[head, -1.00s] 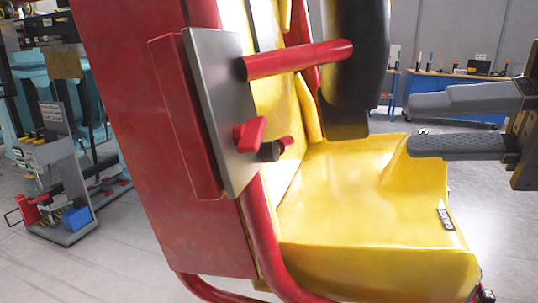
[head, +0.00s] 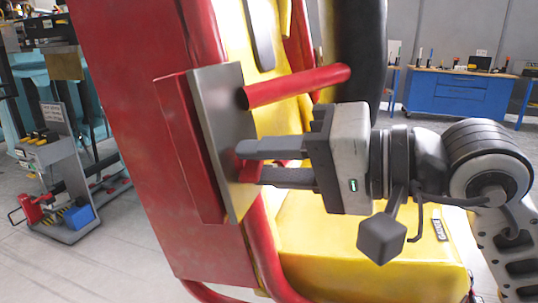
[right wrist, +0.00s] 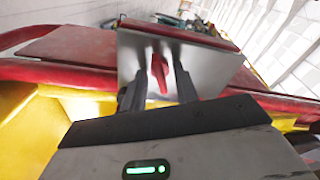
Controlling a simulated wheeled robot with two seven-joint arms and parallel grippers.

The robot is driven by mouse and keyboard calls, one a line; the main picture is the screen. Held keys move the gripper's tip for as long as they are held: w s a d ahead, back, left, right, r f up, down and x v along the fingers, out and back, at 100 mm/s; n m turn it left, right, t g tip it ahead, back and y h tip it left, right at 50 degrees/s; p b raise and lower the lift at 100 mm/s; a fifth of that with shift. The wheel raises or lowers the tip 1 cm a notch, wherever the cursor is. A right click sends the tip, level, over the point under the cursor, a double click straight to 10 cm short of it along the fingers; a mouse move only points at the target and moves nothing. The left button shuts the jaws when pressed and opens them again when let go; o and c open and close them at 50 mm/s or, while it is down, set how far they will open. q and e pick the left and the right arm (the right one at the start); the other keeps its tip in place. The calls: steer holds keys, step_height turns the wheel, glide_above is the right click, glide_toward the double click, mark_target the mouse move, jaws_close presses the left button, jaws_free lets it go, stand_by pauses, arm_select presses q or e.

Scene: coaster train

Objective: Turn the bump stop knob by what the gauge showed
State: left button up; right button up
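The red bump stop knob (right wrist: 160,75) stands on a grey metal plate (head: 222,105) on the side of the red and yellow coaster seat. In the right wrist view it lies between the two fingers of my right gripper (right wrist: 159,88), with a gap showing on each side. In the head view my right gripper (head: 252,165) reaches in from the right, and its fingers hide most of the knob. The gripper is open. A small label reading "GAUGE" (head: 441,228) lies on the yellow seat (head: 330,225). My left gripper is not in view.
A red bar (head: 298,87) sticks out from the plate just above my right gripper. A black pad (head: 357,60) hangs behind it. A blue workbench (head: 455,95) stands at the back right, and a grey tool cart (head: 60,185) at the left.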

jaws_close()
steer(key=shift+m, duration=0.3)
